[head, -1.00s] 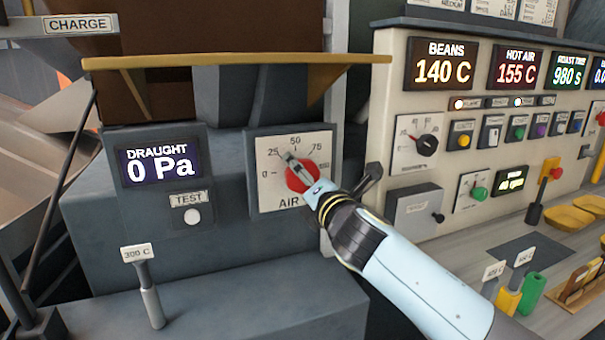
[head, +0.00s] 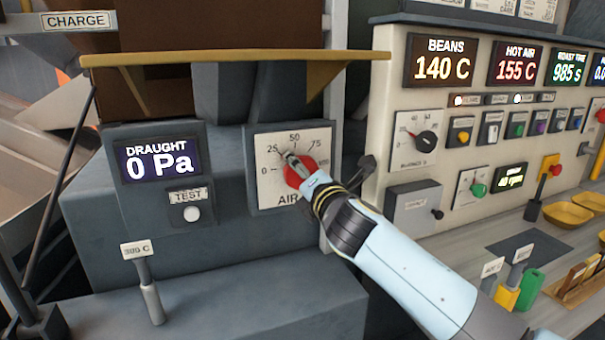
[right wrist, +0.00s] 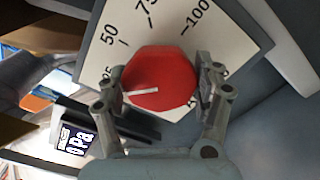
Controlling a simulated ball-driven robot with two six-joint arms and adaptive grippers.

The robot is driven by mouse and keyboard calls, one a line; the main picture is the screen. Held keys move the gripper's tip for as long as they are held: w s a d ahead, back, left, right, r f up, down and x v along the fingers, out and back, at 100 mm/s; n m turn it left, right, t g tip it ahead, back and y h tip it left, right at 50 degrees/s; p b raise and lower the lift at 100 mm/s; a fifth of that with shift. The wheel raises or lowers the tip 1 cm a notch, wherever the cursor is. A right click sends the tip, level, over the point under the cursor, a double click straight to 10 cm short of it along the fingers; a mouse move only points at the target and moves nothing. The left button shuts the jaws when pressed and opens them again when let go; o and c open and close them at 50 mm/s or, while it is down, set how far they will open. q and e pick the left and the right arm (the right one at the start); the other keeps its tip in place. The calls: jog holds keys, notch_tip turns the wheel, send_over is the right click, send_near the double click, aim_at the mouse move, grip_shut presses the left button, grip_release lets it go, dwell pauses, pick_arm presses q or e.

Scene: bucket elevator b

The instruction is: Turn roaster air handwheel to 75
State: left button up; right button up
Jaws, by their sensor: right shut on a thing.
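The roaster air handwheel is a red knob (head: 300,174) on a white AIR dial plate (head: 268,190) marked from 0 to 100. In the right wrist view the red knob (right wrist: 160,78) fills the space between the fingers of my right gripper (right wrist: 162,85). They are shut on its sides. A white pointer line on the knob points left in that view, roughly toward the 25 mark, which a finger partly hides. In the head view my right gripper (head: 300,168) reaches the knob from the lower right and covers part of it. My left gripper is not in view.
A DRAUGHT display (head: 158,160) reading 0 Pa and a TEST button (head: 192,214) are left of the dial. A yellow-edged shelf (head: 235,58) juts out above. A lever (head: 150,290) stands at lower left. A control panel (head: 398,165) is on the right.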

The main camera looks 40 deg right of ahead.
jog(key=shift+f+m, duration=0.1)
jog(key=shift+m, duration=0.2)
jog(key=m+b, duration=0.1)
jog(key=m, duration=0.2)
jog(key=shift+f+m, duration=0.1)
jog(key=shift+m, duration=0.3)
jog(key=m+b, duration=0.2)
jog(key=m, duration=0.2)
jog(key=m+b, duration=0.2)
jog(key=m, duration=0.3)
jog(key=shift+f, duration=0.15)
jog(key=shift+m+b, duration=0.85)
jog(key=shift+m, duration=1.15)
jog(key=o, duration=1.2)
jog(key=shift+r, duration=0.2)
jog(key=shift+s, duration=0.1)
